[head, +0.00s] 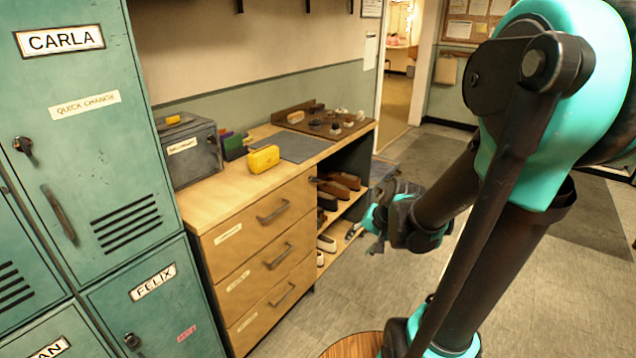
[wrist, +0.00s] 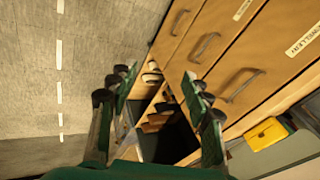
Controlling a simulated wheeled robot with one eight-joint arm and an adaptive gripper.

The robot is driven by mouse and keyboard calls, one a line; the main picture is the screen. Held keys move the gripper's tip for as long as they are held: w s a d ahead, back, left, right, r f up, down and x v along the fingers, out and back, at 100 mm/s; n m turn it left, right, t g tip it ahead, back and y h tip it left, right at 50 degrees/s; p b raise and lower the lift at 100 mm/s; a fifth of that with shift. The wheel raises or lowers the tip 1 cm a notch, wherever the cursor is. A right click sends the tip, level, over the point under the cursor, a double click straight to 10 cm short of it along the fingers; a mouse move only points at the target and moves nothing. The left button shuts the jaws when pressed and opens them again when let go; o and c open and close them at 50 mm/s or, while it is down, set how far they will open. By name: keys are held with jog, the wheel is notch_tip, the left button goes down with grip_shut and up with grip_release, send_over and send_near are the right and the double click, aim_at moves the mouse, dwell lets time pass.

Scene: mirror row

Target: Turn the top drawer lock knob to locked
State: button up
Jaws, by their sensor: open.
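The top drawer (head: 247,221) is the uppermost of three wooden drawers, closed, with a dark bar handle and a pale label. I cannot make out a lock knob on its front. The top drawer shows tilted in the wrist view (wrist: 270,75), right of my gripper. My gripper (head: 374,218) is in the air to the right of the drawer unit, apart from it. In the wrist view my gripper (wrist: 155,82) has its fingers spread, with nothing between them; open shelves show beyond.
On the counter (head: 213,199) are a yellow case (head: 263,159), a grey mat (head: 296,146), a dark metal box (head: 190,152) and a brown tray (head: 290,121). Shoes fill the shelves beside the drawers. Green lockers (head: 85,120) stand at left. Floor (head: 335,290) before the drawers is clear.

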jog(key=w+a+m+y, duration=0.3)
jog(key=w+m, duration=0.2)
jog(key=w, duration=0.7)
jog(key=m+t+y, duration=0.6)
jog(key=m+y, duration=0.2)
jog(key=m, duration=0.8)
send_near(311, 180)
jog(key=w+d+x, duration=0.1)
jog(key=x, duration=0.6)
jog(key=shift+w, duration=0.25)
jog(key=shift+a+f, duration=0.15)
jog(key=shift+n, duration=0.3)
grip_shut()
